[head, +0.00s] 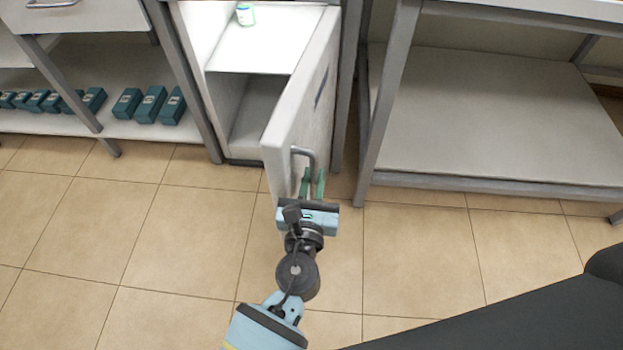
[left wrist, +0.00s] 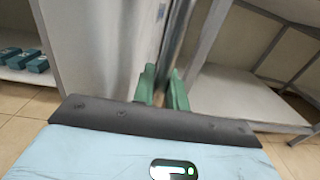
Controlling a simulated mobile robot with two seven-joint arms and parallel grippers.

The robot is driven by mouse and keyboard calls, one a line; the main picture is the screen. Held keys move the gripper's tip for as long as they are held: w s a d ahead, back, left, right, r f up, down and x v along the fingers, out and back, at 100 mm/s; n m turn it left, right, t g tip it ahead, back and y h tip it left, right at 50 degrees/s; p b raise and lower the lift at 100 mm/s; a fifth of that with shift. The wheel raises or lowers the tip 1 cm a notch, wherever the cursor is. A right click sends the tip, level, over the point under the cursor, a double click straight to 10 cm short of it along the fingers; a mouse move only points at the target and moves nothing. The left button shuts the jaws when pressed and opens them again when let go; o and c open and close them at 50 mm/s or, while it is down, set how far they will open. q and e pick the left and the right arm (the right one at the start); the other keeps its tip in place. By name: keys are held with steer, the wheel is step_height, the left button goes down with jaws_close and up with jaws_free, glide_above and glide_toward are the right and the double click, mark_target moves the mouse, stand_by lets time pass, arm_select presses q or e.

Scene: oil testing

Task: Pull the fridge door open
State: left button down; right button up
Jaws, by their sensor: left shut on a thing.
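The white fridge (head: 242,112) stands open at the top centre of the head view. Its door (head: 300,110) is swung out toward me, hinged on the right. A small white-and-green container (head: 245,14) stands on the upper shelf inside. My left gripper (head: 313,178) has green fingers and is shut on the grey door handle (head: 304,153), at its lower part. In the left wrist view the fingers (left wrist: 163,88) close around the handle bar (left wrist: 178,45), beside the door face (left wrist: 95,45). My right gripper is not in view.
Several teal boxes (head: 150,106) lie on a low shelf to the left of the fridge. A grey-framed table with a lower shelf (head: 490,120) stands at the right. The tiled floor (head: 130,250) in front is clear.

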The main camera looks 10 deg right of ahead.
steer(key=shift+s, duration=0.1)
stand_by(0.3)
arm_select(q)
steer(key=c, duration=1.8)
jaws_free()
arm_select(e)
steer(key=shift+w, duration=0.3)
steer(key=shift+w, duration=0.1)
arm_select(q)
steer(key=shift+s, duration=0.15)
steer(key=p+v, duration=0.1)
steer(key=v, duration=0.5)
steer(key=shift+v, duration=0.8)
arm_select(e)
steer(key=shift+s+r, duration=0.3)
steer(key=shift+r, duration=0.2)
